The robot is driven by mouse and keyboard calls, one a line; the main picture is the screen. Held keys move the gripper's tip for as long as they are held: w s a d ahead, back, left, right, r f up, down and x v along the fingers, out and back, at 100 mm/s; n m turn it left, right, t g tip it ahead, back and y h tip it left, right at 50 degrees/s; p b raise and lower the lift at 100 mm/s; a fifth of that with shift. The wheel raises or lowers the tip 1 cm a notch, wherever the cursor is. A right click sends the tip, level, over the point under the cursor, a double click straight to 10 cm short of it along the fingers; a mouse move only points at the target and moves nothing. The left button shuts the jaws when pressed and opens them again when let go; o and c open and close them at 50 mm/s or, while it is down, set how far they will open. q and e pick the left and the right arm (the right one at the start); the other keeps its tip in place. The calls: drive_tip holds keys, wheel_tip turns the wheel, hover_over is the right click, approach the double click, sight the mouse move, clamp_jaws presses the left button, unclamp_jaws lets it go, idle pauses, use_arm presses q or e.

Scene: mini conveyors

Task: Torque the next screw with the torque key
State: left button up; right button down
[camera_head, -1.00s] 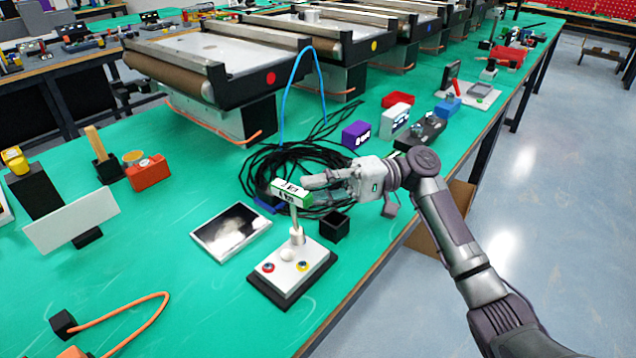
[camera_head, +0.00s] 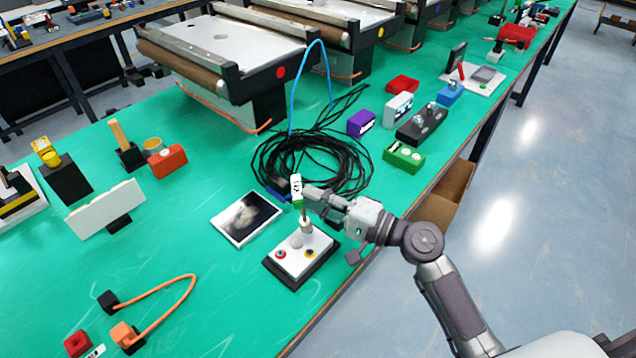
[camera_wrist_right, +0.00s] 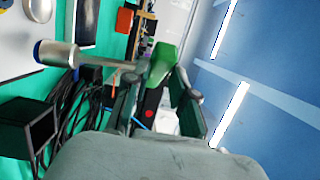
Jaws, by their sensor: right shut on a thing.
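The torque key has a green and white handle (camera_head: 297,188) and a metal shaft that runs down to a round socket (camera_head: 306,228). My right gripper (camera_head: 307,197) is shut on the handle, which also shows green between the fingers in the right wrist view (camera_wrist_right: 165,62). The white screw plate (camera_head: 287,267) sits on a black base. It carries a red-ringed screw (camera_head: 280,254), a yellow-ringed screw (camera_head: 309,252) and a grey dome. The socket stands over the plate's far corner, at a blue ring (camera_wrist_right: 38,52) in the right wrist view. The screw under it is hidden. My left gripper is not in view.
A dark picture tablet (camera_head: 246,217) lies left of the plate. Coiled black cables (camera_head: 330,160) lie behind it. A green box (camera_head: 404,157) and a black block (camera_head: 422,124) stand to the right.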

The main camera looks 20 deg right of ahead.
drive_tip(key=r+m+t+h+p, duration=0.1)
drive_tip(key=r+p, duration=0.1)
drive_tip(key=p, duration=0.1)
drive_tip(key=r+m+t+h+p, duration=0.1)
drive_tip(key=r+h+p, duration=0.1)
drive_tip(key=p, duration=0.1)
drive_tip(key=s+r+m+t+h+p, duration=0.1)
drive_tip(key=m+h+p, duration=0.1)
drive_tip(key=p, duration=0.1)
drive_tip(key=shift+a+r+t, duration=0.35)
drive_tip(key=shift+r+t, duration=0.05)
idle(0.4)
